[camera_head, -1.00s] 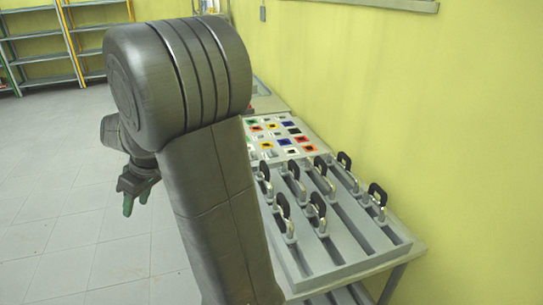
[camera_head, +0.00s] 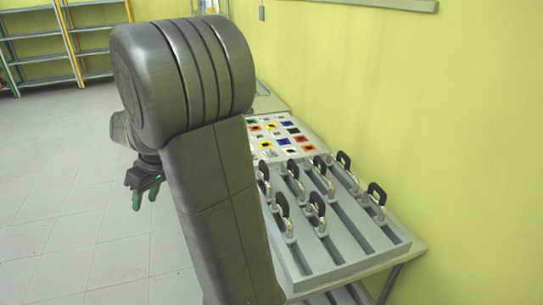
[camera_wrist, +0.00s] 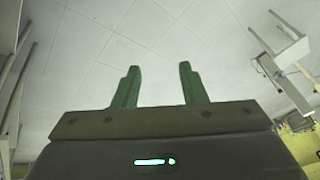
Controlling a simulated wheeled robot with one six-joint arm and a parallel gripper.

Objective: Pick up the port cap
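My gripper (camera_head: 144,196) hangs over the open floor, left of the table in the head view. Its two green fingers stand apart with nothing between them, as the wrist view (camera_wrist: 158,85) shows. No port cap can be made out for certain. Several black-handled metal pieces (camera_head: 318,208) stand in the slots of a grey rack (camera_head: 335,255) on the table. A board of small coloured squares (camera_head: 284,137) lies behind the rack. My arm hides part of the table's left side.
The table (camera_head: 408,247) runs along the yellow-green wall (camera_head: 400,110) on the right. Shelves (camera_head: 45,55) stand at the far left. The tiled floor (camera_head: 60,190) on the left is clear. A pale table-like piece (camera_wrist: 290,52) shows at the right in the wrist view.

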